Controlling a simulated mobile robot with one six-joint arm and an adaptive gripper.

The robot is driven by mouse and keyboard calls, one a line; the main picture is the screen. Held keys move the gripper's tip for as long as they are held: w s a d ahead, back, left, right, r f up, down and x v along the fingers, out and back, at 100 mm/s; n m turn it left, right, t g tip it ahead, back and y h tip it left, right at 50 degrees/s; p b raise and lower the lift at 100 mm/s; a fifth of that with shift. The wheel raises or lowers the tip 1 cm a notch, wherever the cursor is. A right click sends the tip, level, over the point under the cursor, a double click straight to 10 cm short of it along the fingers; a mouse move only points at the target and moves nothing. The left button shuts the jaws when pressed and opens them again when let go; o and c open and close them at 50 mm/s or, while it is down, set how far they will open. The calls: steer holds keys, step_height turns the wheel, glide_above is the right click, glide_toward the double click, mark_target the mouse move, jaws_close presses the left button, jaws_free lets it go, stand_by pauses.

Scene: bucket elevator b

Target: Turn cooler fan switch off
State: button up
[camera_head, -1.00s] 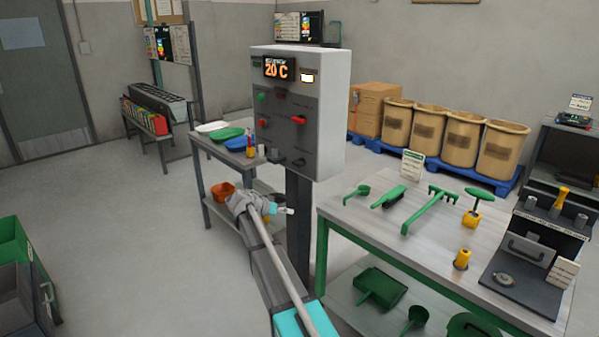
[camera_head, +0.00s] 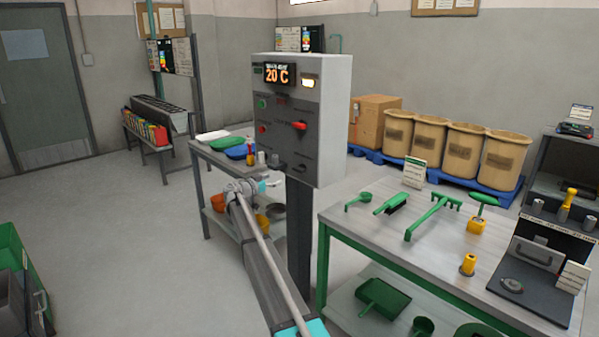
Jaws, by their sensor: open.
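A grey control panel (camera_head: 330,120) stands on a dark post in the middle. Its display (camera_head: 278,74) reads 20 C, and a lamp (camera_head: 308,83) glows at its upper right. A red switch (camera_head: 299,125) is on the right of its face, tilted slightly. A green button (camera_head: 262,103) and a red button (camera_head: 262,129) are on the left, with dark controls along the bottom. The labels are too small to read, so I cannot tell which is the cooler fan switch. My gripper (camera_head: 268,185) is open, left of the post and below the panel, apart from the switches; its fingers are hard to make out.
A table (camera_head: 335,215) with green tools stands close on the right. A second table (camera_head: 205,155) with plates stands behind my arm. Bins on a blue pallet (camera_head: 480,185) line the back wall. The floor on the left is mostly clear.

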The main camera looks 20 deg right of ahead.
mark_target(296, 170)
steer(key=shift+d, duration=0.1)
steer(key=x, duration=1.3)
steer(key=shift+w+d, duration=0.1)
steer(key=shift+d, duration=0.15)
steer(key=c, duration=0.8)
